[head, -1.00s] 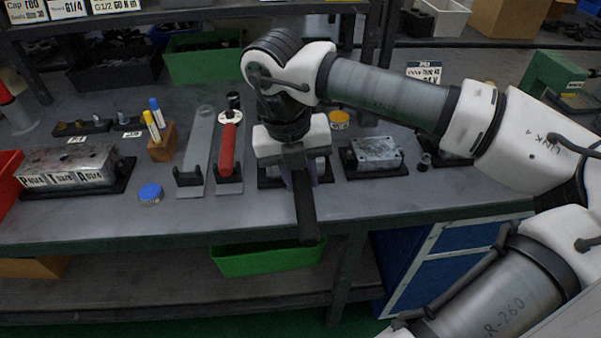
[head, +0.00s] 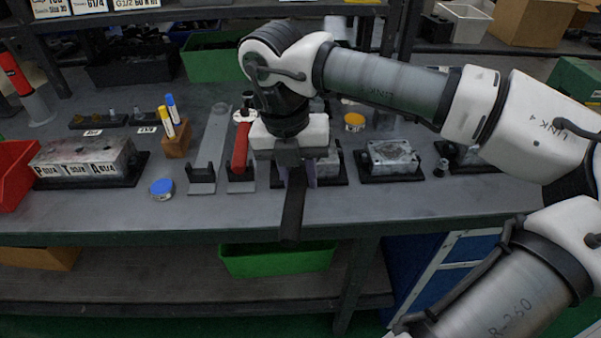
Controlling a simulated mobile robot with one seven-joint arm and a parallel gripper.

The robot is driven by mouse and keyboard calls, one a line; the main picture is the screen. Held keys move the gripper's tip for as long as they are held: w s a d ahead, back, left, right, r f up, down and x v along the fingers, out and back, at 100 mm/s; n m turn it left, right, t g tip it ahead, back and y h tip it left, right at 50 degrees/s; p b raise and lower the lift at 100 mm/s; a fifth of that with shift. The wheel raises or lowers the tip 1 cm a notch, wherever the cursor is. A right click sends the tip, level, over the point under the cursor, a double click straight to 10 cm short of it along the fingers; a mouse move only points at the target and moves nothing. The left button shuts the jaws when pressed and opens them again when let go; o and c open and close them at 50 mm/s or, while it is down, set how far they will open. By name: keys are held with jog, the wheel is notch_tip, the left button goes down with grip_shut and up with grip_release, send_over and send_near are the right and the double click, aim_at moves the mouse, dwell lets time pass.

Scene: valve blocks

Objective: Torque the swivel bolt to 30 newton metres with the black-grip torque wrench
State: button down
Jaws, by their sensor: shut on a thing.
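My gripper (head: 297,170) is shut on the black-grip torque wrench (head: 292,210). The wrench's black handle sticks out from the jaws toward the front edge of the bench. The wrench's head is hidden behind my gripper and wrist. A valve block on a black base (head: 335,168) sits right behind my gripper and is mostly covered by it. The swivel bolt cannot be seen, so I cannot tell whether the wrench is seated on it.
A red-grip wrench (head: 240,148) lies in a holder left of my gripper, beside an empty holder (head: 205,150). Another block (head: 394,157) stands to the right. A blue-capped jar (head: 162,188), marker stand (head: 176,140) and large lettered block (head: 85,160) are left.

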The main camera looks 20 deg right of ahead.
jog(key=shift+w+a+m+b, duration=0.3)
jog(key=shift+a+m+b, duration=0.05)
jog(key=shift+a+m, duration=0.2)
jog(key=shift+w+a+m+b, duration=0.35)
jog(key=shift+a+m, duration=0.1)
jog(key=shift+a, duration=0.1)
jog(key=shift+w+a+m+b, duration=0.65)
jog(key=shift+w+a+m, duration=0.1)
jog(key=shift+a+m, duration=0.2)
